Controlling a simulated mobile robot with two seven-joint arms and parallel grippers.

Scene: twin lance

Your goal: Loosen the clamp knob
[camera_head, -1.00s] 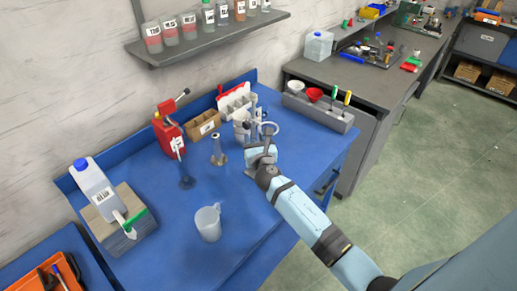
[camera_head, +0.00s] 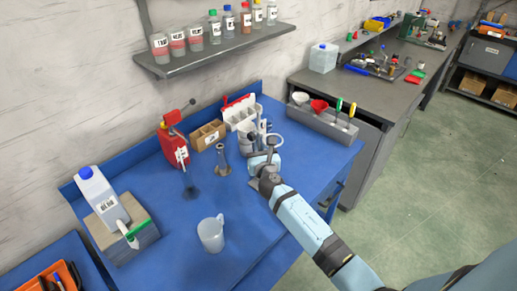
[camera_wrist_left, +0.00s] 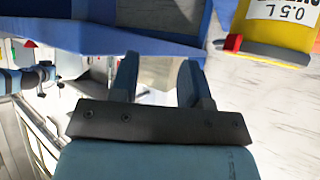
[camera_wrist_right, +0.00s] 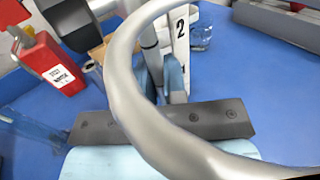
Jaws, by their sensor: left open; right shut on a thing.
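My right gripper (camera_head: 262,157) reaches over the blue table to a metal stand with a ring (camera_head: 280,142). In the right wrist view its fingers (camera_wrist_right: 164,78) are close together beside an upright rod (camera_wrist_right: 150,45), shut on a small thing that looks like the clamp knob. The knob itself is mostly hidden by the fingers and by the large silver ring (camera_wrist_right: 125,75), which curves across in front of them. My left gripper (camera_wrist_left: 157,82) is open and empty in the left wrist view. It does not show in the head view.
A red device with a lever (camera_head: 173,148), a metal post on a base (camera_head: 222,168) and a cardboard box (camera_head: 207,135) stand left of the ring stand. A clear jug (camera_head: 210,236) stands nearer the front. A yellow container (camera_wrist_left: 275,25) is near my left gripper.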

